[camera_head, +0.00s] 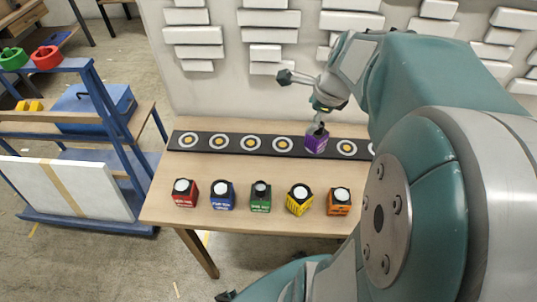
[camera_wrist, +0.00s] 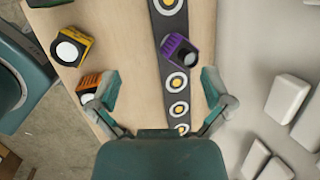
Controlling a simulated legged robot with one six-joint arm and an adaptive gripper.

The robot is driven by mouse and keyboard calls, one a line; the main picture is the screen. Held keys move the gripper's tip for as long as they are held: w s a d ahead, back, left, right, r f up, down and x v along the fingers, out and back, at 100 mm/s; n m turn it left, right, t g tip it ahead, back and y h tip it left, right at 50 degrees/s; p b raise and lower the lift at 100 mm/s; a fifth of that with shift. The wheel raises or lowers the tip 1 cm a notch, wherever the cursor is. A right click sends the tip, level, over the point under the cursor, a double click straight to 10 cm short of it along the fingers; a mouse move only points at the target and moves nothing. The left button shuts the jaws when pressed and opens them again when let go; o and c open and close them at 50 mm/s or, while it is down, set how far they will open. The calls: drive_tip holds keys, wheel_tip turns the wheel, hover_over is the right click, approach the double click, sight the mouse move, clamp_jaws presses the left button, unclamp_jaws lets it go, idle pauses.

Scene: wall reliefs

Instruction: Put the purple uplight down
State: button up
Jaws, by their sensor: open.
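The purple uplight (camera_head: 316,141) is a small purple cube with a dark top. It stands on the black strip with ringed circles (camera_head: 213,142) along the back of the table, at one of the circle positions. In the wrist view the purple uplight (camera_wrist: 182,54) sits on the strip (camera_wrist: 172,22), turned a little to it, with its own circle mostly covered. My gripper (camera_head: 322,107) is just above it in the head view. In the wrist view my gripper (camera_wrist: 160,85) is open, its fingers wide apart with the uplight ahead between them, touching neither finger.
Red (camera_head: 185,194), blue (camera_head: 222,195), green (camera_head: 260,197), yellow (camera_head: 299,200) and orange (camera_head: 339,202) uplights stand in a front row on the wooden table (camera_head: 230,226). The relief wall (camera_head: 250,85) rises behind. A blue-framed rack (camera_head: 110,115) stands at the left.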

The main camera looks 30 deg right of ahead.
drive_tip(key=s+a+r+n, duration=0.1)
drive_tip(key=s+a+n, duration=0.2)
drive_tip(key=a+n, duration=0.2)
drive_tip(key=s+a+r+n+t, duration=0.1)
drive_tip(key=s+a+n, duration=0.2)
drive_tip(key=a+n, duration=0.3)
drive_tip(key=s+a+r+n, duration=0.1)
drive_tip(key=s+a+n, duration=0.2)
drive_tip(key=n, duration=1.1)
drive_tip(key=a, duration=0.2)
drive_tip(key=shift+s+a+r+h, duration=0.25)
drive_tip(key=shift+a+h, duration=0.15)
